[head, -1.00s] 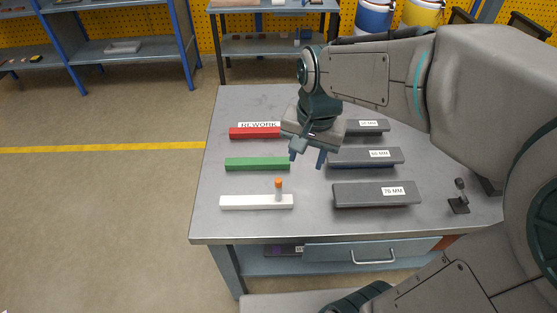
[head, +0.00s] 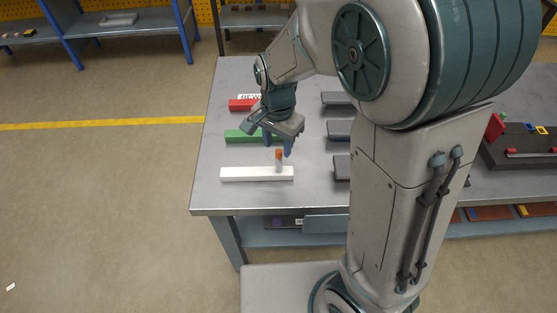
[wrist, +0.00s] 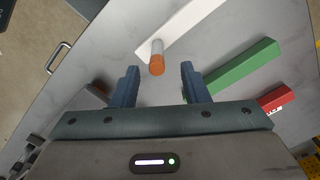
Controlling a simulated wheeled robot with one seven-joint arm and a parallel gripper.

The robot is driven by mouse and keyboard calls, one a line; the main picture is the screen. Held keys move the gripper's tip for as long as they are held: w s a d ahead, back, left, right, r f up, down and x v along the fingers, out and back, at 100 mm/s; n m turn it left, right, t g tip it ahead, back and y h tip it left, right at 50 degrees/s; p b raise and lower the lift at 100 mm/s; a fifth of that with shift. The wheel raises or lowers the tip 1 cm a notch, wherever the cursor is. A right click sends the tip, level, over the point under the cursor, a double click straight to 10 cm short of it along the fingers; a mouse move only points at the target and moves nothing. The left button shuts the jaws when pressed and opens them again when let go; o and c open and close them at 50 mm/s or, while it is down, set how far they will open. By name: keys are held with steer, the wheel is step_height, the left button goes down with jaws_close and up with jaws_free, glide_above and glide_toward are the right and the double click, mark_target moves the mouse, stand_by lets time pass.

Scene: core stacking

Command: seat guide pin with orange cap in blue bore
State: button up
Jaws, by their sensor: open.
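The guide pin (head: 279,165) is pale with an orange cap (head: 279,153). It stands upright at the right part of a white bar (head: 245,174) on the table. My gripper (head: 277,144) is open and empty, just above and behind the pin in the head view. In the wrist view, the orange cap (wrist: 157,65) shows between the two blue fingertips, with space on both sides. No contact with the pin is visible. A blue bore cannot be made out for certain; a dark fixture (head: 500,152) at the far right carries small coloured square outlines.
A green bar (head: 236,136) and a red bar (head: 240,105) lie behind the white bar. Grey blocks (head: 341,130) stand to the right, partly hidden by my arm. My arm also covers much of the table's right side. Bare tabletop (head: 240,195) lies in front of the white bar.

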mark_target(279, 151)
steer(key=f, duration=0.5)
steer(key=shift+d, duration=0.2)
steer(key=shift+s, duration=0.1)
jaws_close()
steer(key=shift+r, duration=0.1)
